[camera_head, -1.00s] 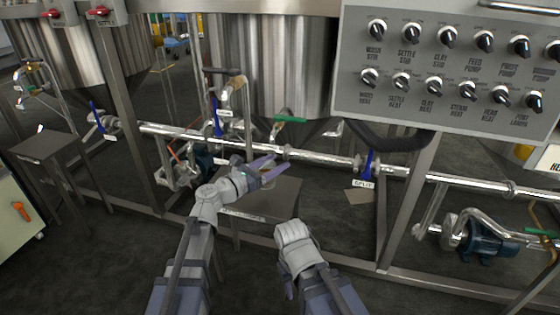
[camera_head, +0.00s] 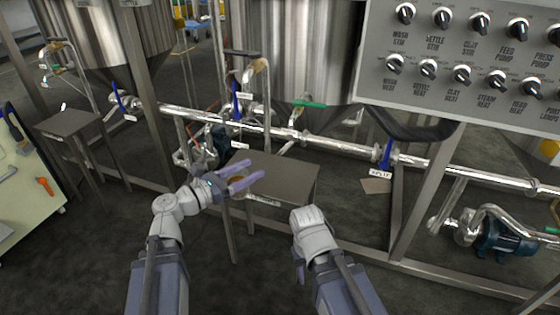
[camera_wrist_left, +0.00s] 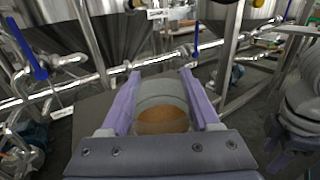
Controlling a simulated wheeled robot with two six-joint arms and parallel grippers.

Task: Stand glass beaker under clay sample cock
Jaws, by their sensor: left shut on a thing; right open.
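My left gripper (camera_head: 243,181) is shut on a glass beaker, shown between its purple fingers in the left wrist view (camera_wrist_left: 162,104). The beaker looks clear, with brown contents low in it. In the head view the beaker is hard to make out. The gripper is at the near left edge of a small grey stand (camera_head: 275,168), and a label is on the stand's front. A cock with a green handle (camera_head: 306,104) is under the middle tank, behind the stand. I cannot read which cock is the clay one. My right gripper (camera_head: 300,268) is open, low in front of the stand, its fingers mostly hidden.
A second small stand (camera_head: 68,124) is at the left. A steel pipe (camera_head: 335,143) with blue-handled valves crosses behind the middle stand. A control panel (camera_head: 470,60) overhangs at upper right. Upright frame posts flank the stand, and a pump (camera_head: 503,238) is at right. The near floor is open.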

